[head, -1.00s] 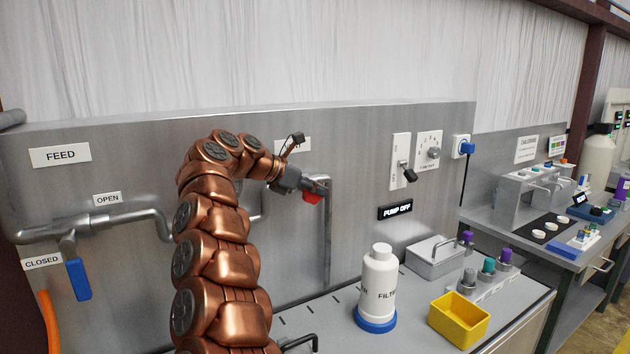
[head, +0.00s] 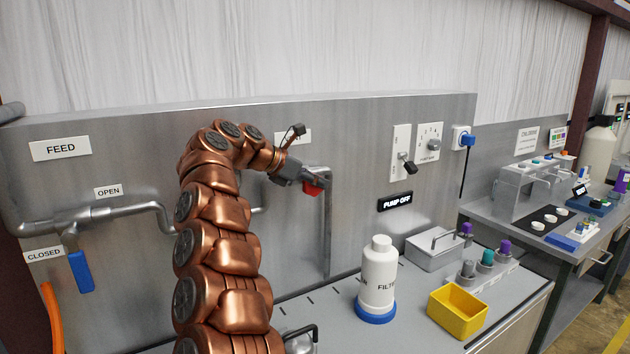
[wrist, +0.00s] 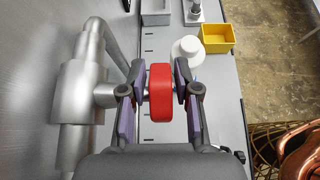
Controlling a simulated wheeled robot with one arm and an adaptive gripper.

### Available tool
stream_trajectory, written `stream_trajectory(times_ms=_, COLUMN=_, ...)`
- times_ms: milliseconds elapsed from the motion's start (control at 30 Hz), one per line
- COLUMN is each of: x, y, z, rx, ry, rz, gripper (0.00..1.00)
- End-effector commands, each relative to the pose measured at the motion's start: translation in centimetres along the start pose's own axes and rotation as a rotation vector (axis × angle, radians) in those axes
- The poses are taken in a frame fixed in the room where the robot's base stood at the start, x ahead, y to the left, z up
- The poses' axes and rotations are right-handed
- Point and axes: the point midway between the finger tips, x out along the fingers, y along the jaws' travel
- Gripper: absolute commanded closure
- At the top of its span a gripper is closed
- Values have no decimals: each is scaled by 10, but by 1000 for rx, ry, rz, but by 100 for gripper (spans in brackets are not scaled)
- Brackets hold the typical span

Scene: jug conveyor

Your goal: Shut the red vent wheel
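The red vent wheel (wrist: 160,92) stands between the two fingers of my gripper (wrist: 158,88) in the wrist view. The fingers are apart, one on each side of it, with a gap showing on the left and a narrower one on the right. In the head view the red wheel (head: 313,188) shows just below the tip of my gripper (head: 302,177), partly hidden by it, close to the vertical grey pipe (head: 328,235). In the wrist view a thick grey pipe fitting (wrist: 78,92) is left of the wheel. The wheel's turn position cannot be told.
A white filter bottle (head: 378,275) and a yellow bin (head: 458,310) stand on the bench right of the arm. A blue-handled lever (head: 81,271) hangs at the left below the OPEN label (head: 108,191). The sign reads PUMP OFF (head: 395,202). The steel panel is close behind my gripper.

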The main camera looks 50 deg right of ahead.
Motion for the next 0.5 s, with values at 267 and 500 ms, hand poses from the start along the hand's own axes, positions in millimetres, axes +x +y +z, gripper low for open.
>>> stream_trajectory(times_ms=267, x=-28, y=0, z=0, rx=1, ry=-1, rz=-1, gripper=69)
stream_trajectory(times_ms=500, x=-72, y=0, z=0, rx=2, ry=-2, rz=-1, gripper=69)
